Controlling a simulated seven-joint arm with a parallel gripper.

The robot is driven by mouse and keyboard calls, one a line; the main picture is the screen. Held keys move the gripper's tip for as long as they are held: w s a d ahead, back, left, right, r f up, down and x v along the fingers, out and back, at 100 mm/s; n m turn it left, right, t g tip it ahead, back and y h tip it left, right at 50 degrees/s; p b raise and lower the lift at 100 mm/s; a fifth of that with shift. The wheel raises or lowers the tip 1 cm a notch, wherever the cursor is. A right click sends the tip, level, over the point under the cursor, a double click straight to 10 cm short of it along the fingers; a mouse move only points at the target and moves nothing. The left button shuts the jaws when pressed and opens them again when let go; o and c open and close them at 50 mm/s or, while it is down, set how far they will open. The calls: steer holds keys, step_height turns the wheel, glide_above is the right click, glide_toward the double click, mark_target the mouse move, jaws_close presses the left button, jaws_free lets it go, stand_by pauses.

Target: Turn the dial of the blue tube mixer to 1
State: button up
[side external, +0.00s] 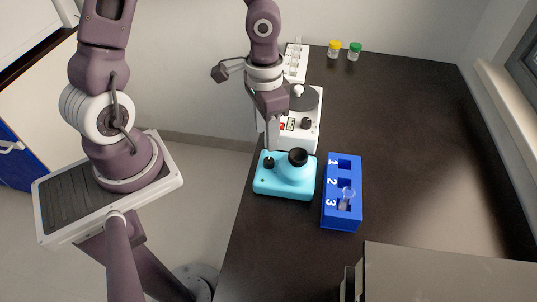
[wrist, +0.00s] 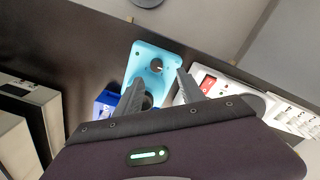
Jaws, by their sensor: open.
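The blue tube mixer (side external: 285,182) is a light blue box near the table's left edge, with a black cup (side external: 298,157) on top. Its small black dial (side external: 268,162) sits on the left part of the top. In the wrist view the mixer (wrist: 142,55) shows between and beyond the fingers, with the dial (wrist: 157,66) just past the fingertips and the cup partly hidden. My gripper (side external: 268,148) points down close above the dial. In the wrist view my gripper (wrist: 160,77) is open with nothing between its fingers. The dial's setting is too small to read.
A blue rack (side external: 342,218) numbered 1 to 3 stands right of the mixer and holds a clear tube. A white stirrer (side external: 310,135) stands close behind the mixer. Yellow-capped (side external: 334,49) and green-capped (side external: 354,52) bottles stand at the back.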

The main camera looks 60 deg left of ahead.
mark_target(269, 160)
steer(key=f, duration=0.5)
steer(key=d+f, duration=0.1)
steer(key=f, duration=0.2)
steer(key=shift+r, duration=0.1)
jaws_close()
